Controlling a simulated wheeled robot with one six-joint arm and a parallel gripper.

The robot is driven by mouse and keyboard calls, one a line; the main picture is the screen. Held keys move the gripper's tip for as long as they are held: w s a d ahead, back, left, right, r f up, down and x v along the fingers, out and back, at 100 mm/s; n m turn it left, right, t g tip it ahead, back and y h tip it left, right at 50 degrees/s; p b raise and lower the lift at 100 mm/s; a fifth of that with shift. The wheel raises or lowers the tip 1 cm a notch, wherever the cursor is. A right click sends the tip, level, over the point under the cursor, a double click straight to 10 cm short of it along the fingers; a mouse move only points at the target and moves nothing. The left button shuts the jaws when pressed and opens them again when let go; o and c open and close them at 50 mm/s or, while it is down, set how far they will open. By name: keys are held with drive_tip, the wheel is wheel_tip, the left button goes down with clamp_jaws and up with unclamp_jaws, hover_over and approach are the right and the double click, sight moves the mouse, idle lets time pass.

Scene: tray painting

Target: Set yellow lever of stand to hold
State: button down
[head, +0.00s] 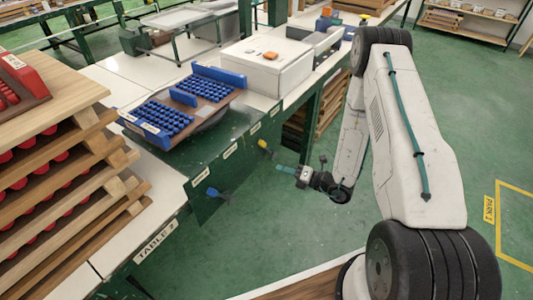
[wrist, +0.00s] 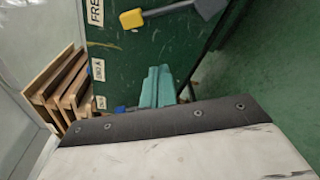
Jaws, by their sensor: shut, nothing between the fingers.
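The yellow lever (head: 263,144) is on the green front panel below the table edge. In the wrist view its yellow tip (wrist: 131,18) is at the top, on a grey bar running up to the right. The tip is beside a label reading FREE (wrist: 95,12). My gripper (head: 281,168) is in front of the panel, a little right of and below the lever in the head view. Its teal fingers (wrist: 158,85) are together and empty, apart from the lever. The stand (head: 212,115) carries a brown board with blue blocks and pegs.
A blue lever (head: 216,192) is on the same panel to the left. More white labels (wrist: 98,70) run down the panel, too small to read. A white box (head: 264,66) stands behind the stand. Wooden racks (head: 60,185) are at left. Green floor is open right of the panel.

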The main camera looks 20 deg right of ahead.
sight(251, 158)
idle(0.3)
drive_tip(key=x, duration=0.9)
drive_tip(key=shift+w+a, duration=0.2)
drive_tip(key=shift+a, duration=0.1)
drive_tip(key=shift+w+d+r, duration=0.25)
drive_tip(key=shift+w+d, duration=0.05)
drive_tip(key=shift+d, duration=0.15)
drive_tip(key=shift+w+d+r, duration=0.25)
drive_tip(key=shift+d+r, duration=0.05)
drive_tip(key=shift+d, duration=0.1)
drive_tip(key=shift+w+d+r, duration=0.3)
drive_tip(key=shift+d+r, duration=0.1)
drive_tip(key=shift+d, duration=0.3)
drive_tip(key=shift+d, duration=0.15)
